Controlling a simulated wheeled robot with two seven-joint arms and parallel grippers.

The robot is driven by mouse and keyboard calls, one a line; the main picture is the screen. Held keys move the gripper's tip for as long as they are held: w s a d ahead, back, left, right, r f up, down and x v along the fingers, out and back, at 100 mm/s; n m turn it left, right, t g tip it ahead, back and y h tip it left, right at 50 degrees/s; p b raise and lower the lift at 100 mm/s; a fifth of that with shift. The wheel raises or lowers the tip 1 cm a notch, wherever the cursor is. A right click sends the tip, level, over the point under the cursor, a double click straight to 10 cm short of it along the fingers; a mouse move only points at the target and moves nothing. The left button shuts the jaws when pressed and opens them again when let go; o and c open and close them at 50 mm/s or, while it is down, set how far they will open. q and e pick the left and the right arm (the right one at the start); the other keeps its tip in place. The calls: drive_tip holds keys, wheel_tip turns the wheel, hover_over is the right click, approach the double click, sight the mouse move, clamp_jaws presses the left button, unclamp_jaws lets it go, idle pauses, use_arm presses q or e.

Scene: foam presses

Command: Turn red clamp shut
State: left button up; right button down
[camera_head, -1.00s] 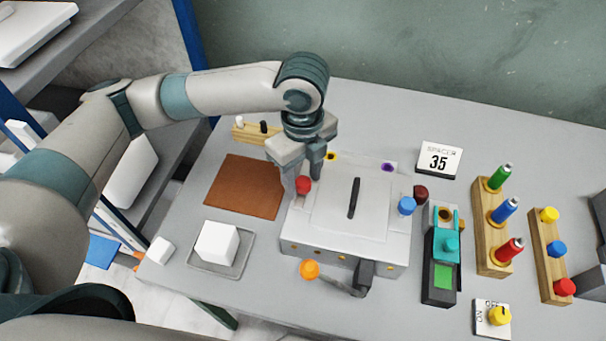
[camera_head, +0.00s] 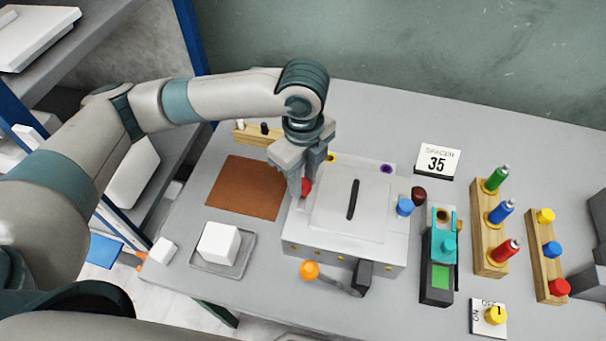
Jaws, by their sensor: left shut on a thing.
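The red clamp (camera_head: 307,187) shows as a red knob at the left side of the white press (camera_head: 344,250). My left gripper (camera_head: 299,186) points down over it, with its fingers at the knob and shut on it. The fingers hide part of the knob, so its exact turn cannot be read. The press has a pale lid with a dark slot-like handle (camera_head: 353,199). A blue knob (camera_head: 404,206) stands at the lid's right side. My right gripper does not show.
An orange-knobbed lever (camera_head: 310,270) juts from the press front. A brown mat (camera_head: 246,188) and a tray (camera_head: 210,266) with a white block (camera_head: 218,242) lie left. A teal-and-black device (camera_head: 440,265), a spacer sign (camera_head: 438,160) and wooden racks (camera_head: 490,255) stand right.

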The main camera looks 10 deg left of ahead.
use_arm(q)
drive_tip(key=n+p, duration=0.2)
drive_tip(key=p, duration=0.1)
drive_tip(key=n+p, duration=0.2)
drive_tip(key=p, duration=0.1)
drive_tip(key=n+p, duration=0.2)
drive_tip(key=p, duration=0.1)
drive_tip(key=shift+r, duration=0.35)
drive_tip(key=shift+n+p, duration=0.4)
drive_tip(key=shift+n, duration=0.3)
drive_tip(key=shift+f+n+p, duration=0.2)
drive_tip(key=shift+n+p, duration=0.1)
drive_tip(key=shift+n, duration=0.6)
drive_tip(key=shift+f+n, duration=0.1)
drive_tip(key=shift+n, duration=0.8)
drive_tip(key=n, duration=0.5)
drive_tip(key=shift+n, duration=0.4)
drive_tip(key=o, duration=1.1)
drive_tip(key=shift+c, duration=0.2)
